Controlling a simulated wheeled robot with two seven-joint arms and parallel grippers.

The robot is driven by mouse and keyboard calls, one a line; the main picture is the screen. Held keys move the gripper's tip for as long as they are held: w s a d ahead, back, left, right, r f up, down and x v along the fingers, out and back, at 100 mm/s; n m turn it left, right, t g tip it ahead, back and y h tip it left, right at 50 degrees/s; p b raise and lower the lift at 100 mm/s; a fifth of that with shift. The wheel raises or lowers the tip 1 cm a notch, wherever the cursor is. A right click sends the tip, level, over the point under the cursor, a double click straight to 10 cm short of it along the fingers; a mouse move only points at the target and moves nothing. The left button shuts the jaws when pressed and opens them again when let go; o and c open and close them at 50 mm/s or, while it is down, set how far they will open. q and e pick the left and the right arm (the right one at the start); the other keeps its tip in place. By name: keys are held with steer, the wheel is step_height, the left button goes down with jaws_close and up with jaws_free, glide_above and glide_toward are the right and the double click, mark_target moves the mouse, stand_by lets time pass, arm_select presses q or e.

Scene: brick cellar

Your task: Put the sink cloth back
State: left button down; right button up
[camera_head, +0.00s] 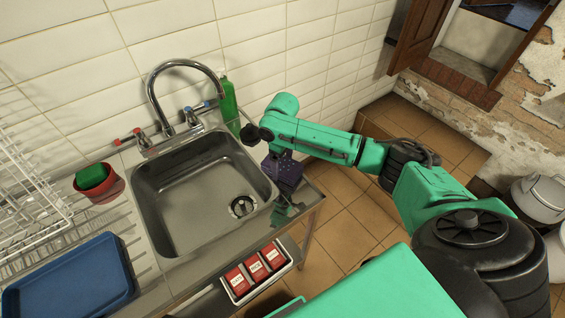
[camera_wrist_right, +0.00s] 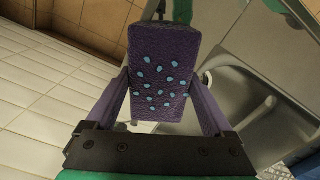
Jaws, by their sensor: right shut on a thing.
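The sink cloth appears to be the dark purple block with light blue dots (camera_wrist_right: 158,70), seen large in the right wrist view. My right gripper (camera_wrist_right: 158,100) is shut on it, with a finger along each side. In the head view the purple cloth (camera_head: 286,174) is at the sink unit's right end, below my right gripper (camera_head: 281,158). Whether it touches the steel there I cannot tell. The steel sink (camera_head: 190,205) is just left of it, its basin empty. My left gripper is not in view.
A chrome tap (camera_head: 152,92) and a green bottle (camera_head: 228,100) stand behind the basin. A red bowl (camera_head: 112,189) with a green sponge-like thing (camera_head: 90,176), a blue tray (camera_head: 70,280) and a white wire rack (camera_head: 30,205) are left. A tray of red boxes (camera_head: 256,266) is below the front edge.

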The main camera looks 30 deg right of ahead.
mark_target(283, 164)
steer(key=o, duration=0.8)
steer(key=shift+d+f, duration=0.1)
steer(key=shift+o, duration=0.6)
step_height(283, 164, up, 12)
steer(key=b, duration=0.1)
steer(key=shift+b, duration=0.3)
